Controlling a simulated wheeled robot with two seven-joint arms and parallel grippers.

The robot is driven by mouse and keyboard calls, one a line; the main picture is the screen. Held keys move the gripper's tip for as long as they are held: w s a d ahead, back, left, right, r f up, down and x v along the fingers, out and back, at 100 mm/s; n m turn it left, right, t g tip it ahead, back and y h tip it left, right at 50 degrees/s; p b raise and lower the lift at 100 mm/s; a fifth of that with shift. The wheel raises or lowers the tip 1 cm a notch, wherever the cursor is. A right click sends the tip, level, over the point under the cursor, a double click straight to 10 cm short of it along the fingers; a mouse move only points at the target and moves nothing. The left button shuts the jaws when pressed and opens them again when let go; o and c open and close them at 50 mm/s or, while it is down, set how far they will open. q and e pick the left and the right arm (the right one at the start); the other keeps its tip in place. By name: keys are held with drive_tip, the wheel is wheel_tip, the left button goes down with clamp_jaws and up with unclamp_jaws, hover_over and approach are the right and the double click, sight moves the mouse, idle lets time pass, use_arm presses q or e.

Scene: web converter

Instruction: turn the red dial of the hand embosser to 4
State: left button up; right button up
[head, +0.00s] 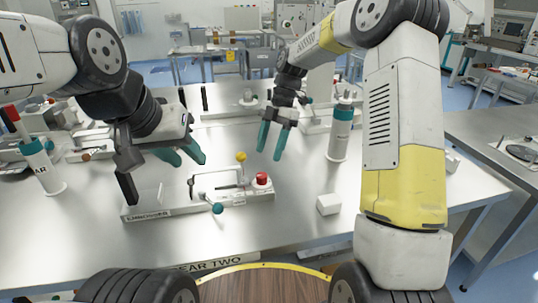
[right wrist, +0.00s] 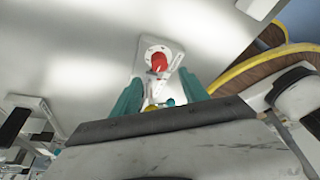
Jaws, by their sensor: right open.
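The hand embosser (head: 240,198) stands on the steel table in the head view, a white base labelled EMBOSSER. Its red dial (head: 262,180) sits at the right end of the base; in the right wrist view the red dial (right wrist: 159,61) shows on a pale round plate. The number it points to is too small to read. My right gripper (head: 270,152) is open and empty, above and behind the dial, with its teal fingers pointing down. The dial appears between its fingers (right wrist: 165,95) in the right wrist view. My left gripper (head: 183,157) hangs left of the embosser, teal fingers apart and empty.
A yellow knob (head: 241,157) and a teal ball handle (head: 217,208) are on the embosser. A white block (head: 328,204) lies to its right. Bare table lies around the embosser's front.

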sight(262, 175)
drive_tip(key=x, duration=0.7)
drive_tip(key=shift+a+f, duration=0.15)
drive_tip(key=shift+f, duration=0.2)
drive_tip(key=shift+c, duration=0.2)
clamp_jaws()
